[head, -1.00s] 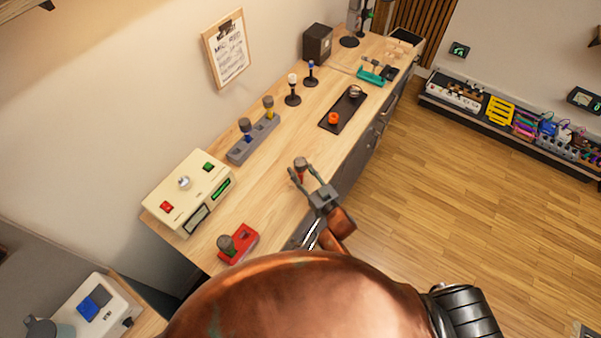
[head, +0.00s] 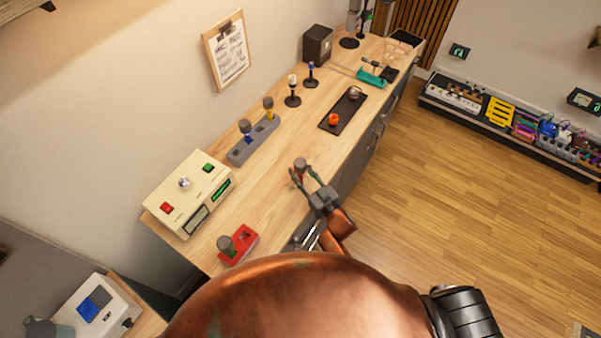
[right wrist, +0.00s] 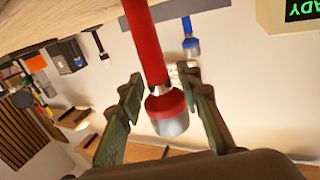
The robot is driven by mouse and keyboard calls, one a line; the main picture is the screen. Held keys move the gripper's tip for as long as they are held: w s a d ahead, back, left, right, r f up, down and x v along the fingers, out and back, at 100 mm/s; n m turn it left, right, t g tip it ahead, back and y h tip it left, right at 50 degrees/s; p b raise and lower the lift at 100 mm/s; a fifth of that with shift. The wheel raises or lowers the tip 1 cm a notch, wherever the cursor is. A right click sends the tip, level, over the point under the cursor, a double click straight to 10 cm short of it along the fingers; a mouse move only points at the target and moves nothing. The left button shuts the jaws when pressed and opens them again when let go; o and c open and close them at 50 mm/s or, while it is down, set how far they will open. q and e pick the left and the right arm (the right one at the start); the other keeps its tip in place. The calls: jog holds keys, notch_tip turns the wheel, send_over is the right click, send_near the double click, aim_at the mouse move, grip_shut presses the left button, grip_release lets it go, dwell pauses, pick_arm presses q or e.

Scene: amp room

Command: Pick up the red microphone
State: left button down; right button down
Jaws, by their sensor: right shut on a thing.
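The red microphone (right wrist: 148,45) has a red handle and a silver head with a red collar. In the head view its grey head (head: 300,163) shows just at the fingertips, above the wooden counter (head: 280,195). My right gripper (head: 303,175) is shut on it. In the right wrist view the two dark green fingers (right wrist: 165,100) stand on either side of the microphone; the exact contact is hard to see there. The far end of the handle runs out of the right wrist view. My left gripper is not in view.
A grey dock (head: 240,153) holds a blue and a yellow microphone. A red holder (head: 245,238) with a grey-topped piece sits at the near end, beside a cream console (head: 200,175). A black tray (head: 328,126) and two small stands are farther back.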

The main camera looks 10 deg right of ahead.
aim_at(304, 171)
jog(key=shift+r, duration=0.15)
jog(key=shift+r, duration=0.25)
notch_tip(304, 171, up, 3)
jog(key=shift+f, duration=0.2)
jog(key=s+r, duration=0.4)
jog(key=r, duration=0.1)
jog(key=shift+s+d, duration=0.25)
jog(key=shift+d, duration=0.05)
jog(key=s+d+r, duration=0.1)
jog(key=s+r, duration=0.3)
jog(key=s, duration=0.5)
jog(key=shift+s+r+b, duration=0.2)
jog(key=shift+r+b, duration=0.15)
